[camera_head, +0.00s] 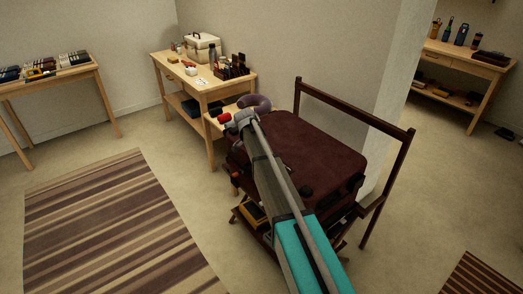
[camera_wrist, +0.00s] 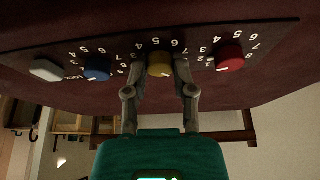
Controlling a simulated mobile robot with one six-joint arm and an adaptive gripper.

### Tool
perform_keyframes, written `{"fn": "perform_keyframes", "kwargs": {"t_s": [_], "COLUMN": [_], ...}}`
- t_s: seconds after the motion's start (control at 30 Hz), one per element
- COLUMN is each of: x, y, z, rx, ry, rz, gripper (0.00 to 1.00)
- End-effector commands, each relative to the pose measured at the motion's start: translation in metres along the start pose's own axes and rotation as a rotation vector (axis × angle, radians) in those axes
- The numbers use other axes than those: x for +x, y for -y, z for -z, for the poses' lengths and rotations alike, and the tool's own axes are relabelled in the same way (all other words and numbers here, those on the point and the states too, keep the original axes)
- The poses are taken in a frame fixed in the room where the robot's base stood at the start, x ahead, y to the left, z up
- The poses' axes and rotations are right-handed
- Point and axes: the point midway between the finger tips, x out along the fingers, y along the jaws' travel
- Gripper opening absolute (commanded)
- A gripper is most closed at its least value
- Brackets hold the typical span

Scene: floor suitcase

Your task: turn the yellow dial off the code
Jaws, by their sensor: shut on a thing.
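In the wrist view a dark lock plate (camera_wrist: 115,48) on the maroon suitcase carries a yellow dial (camera_wrist: 160,64), a blue dial (camera_wrist: 97,67) to its left and a red dial (camera_wrist: 230,58) to its right. White numbers ring each dial. My gripper (camera_wrist: 161,68) has its two fingers on either side of the yellow dial, shut on it. The exact number the yellow dial points to is hard to read. In the head view the suitcase (camera_head: 320,150) lies on a rack, and my arm reaches over it and hides the dials.
A dark wooden rack (camera_head: 372,215) with a tall rail bears the suitcase. A wooden table (camera_head: 235,91) with several items stands behind it. A striped rug (camera_head: 115,225) lies on open floor at left.

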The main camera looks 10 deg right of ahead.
Motion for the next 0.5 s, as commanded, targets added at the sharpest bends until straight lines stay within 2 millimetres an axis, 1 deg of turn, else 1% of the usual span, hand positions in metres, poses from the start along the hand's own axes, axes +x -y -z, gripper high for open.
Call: {"fn": "perform_keyframes", "kwargs": {"t_s": [0.2, 0.5], "x": [0.0001, 0.0002], "y": [0.0006, 0.0002], "z": [-0.0004, -0.0004], "rx": [0.062, 0.074], "ry": [0.002, 0.002], "rz": [-0.025, -0.031], "gripper": [0.00, 0.00]}}
